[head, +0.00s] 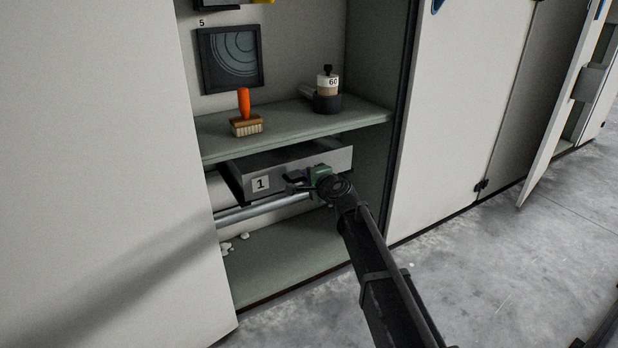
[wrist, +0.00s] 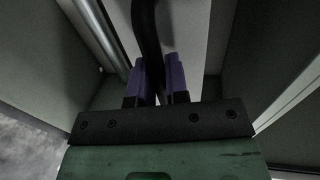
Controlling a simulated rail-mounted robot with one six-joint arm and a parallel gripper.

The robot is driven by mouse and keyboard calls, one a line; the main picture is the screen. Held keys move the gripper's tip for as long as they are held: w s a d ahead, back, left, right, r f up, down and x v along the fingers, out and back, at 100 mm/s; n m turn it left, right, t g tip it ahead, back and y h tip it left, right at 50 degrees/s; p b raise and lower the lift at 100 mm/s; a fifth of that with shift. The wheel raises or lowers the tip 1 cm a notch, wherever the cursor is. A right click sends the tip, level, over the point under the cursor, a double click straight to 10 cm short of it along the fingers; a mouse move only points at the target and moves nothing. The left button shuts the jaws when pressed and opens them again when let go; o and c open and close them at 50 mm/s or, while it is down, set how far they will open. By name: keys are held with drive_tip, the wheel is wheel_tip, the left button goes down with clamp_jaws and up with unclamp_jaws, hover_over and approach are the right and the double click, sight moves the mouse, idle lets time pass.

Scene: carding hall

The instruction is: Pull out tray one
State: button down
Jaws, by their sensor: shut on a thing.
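Tray one (head: 300,164) is a grey metal tray with a white label "1" on its front. It sits in the cabinet below the green shelf, its rear part hidden under that shelf. In the head view my gripper (head: 293,182) is at the middle of the tray's front. In the wrist view my gripper (wrist: 160,78) has its two purple fingers closed on either side of a dark curved handle (wrist: 146,30). The exact grip is partly hidden in the head view by the gripper body.
A metal tube (head: 255,211) runs below the tray. On the shelf (head: 290,127) above stand an orange-handled brush (head: 245,118) and a weight marked "60" (head: 327,92). A cabinet panel (head: 95,170) bounds the left. Grey floor (head: 500,260) is open at the right.

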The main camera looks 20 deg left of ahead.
drive_tip(key=f+v, duration=0.2)
drive_tip(key=v, duration=0.8)
drive_tip(key=f+v, duration=0.1)
drive_tip(key=v, duration=1)
drive_tip(key=shift+s+d+f, duration=0.3)
drive_tip(key=shift+f, duration=0.1)
drive_tip(key=c, duration=1.1)
unclamp_jaws()
drive_tip(key=shift+c, duration=0.2)
drive_tip(key=p+v, duration=0.1)
drive_tip(key=v, duration=0.6)
drive_tip(key=shift+s+d+r, duration=0.1)
drive_tip(key=shift+d, duration=0.05)
